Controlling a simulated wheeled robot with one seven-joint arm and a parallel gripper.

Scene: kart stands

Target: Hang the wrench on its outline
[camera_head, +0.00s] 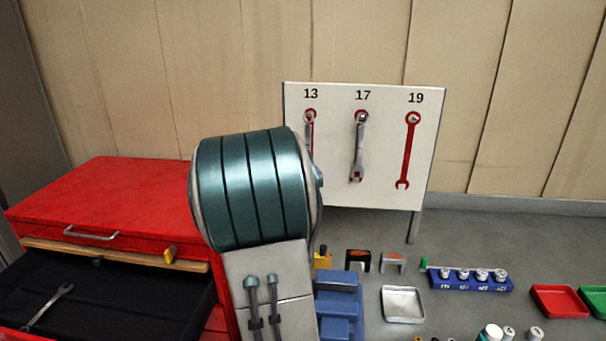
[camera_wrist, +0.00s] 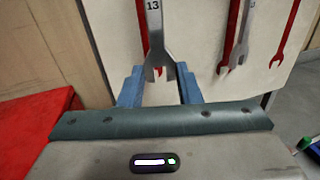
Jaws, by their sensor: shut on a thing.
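A grey wrench marked 13 (camera_wrist: 157,52) is between the blue fingers of my gripper (camera_wrist: 160,80) in the wrist view, its forked end toward me. My gripper is shut on it. The wrench lies over the red outline under 13 on the white board (camera_head: 335,150); red shows along its left edge. In the head view my arm hides the gripper and most of this wrench. Whether its ring is on the peg I cannot tell. A second wrench (camera_head: 359,150) hangs under 17. The red outline under 19 (camera_head: 407,152) is bare.
A red cabinet (camera_head: 110,190) stands at left, its drawer open with another wrench (camera_head: 48,306) inside. Below the board are a blue stepped block (camera_head: 340,305), a metal tray (camera_head: 402,304), a blue socket rack (camera_head: 470,283) and a red tray (camera_head: 558,301).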

